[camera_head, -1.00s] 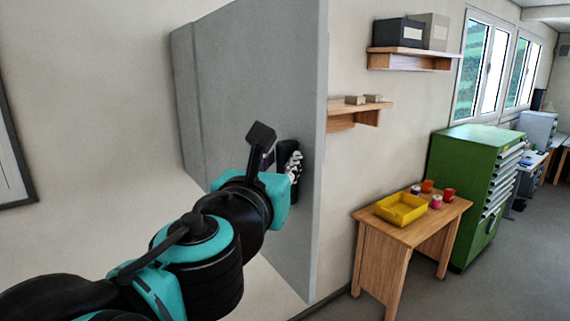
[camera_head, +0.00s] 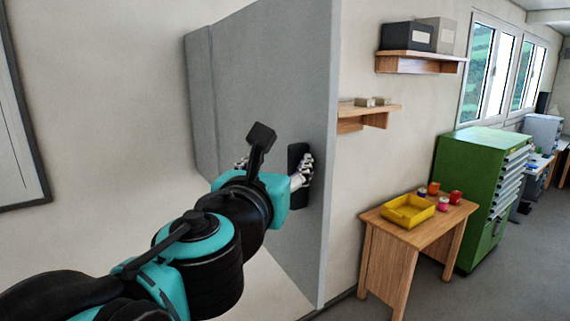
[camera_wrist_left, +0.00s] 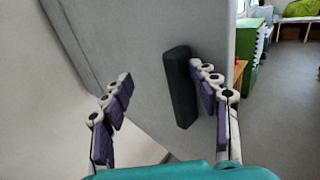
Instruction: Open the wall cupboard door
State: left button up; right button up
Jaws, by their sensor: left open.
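The grey wall cupboard (camera_head: 203,100) hangs on the wall at the centre of the head view. Its large grey door panel (camera_head: 270,75) carries a black upright handle (camera_head: 297,160) near its right edge. My left gripper (camera_head: 272,168) is in front of the panel at the handle, fingers spread wide. In the left wrist view the handle (camera_wrist_left: 180,88) stands between the open fingers (camera_wrist_left: 163,98), close beside the right one. I cannot tell whether they touch. My right gripper is not in view.
Right of the cupboard are two wooden shelves (camera_head: 420,64) with boxes. Below them a wooden table (camera_head: 385,226) holds a yellow tray (camera_head: 408,215) and several small cans. A green drawer cabinet (camera_head: 465,185) stands beyond.

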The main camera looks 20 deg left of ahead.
pick_arm(q)
jog(key=shift+s+f, duration=0.1)
dwell(0.7)
jog(key=s+d, duration=0.2)
jog(key=s, duration=0.9)
jog(key=shift+s+d, duration=0.2)
jog(key=shift+s, duration=0.1)
jog(key=shift+s, duration=0.15)
dwell(0.4)
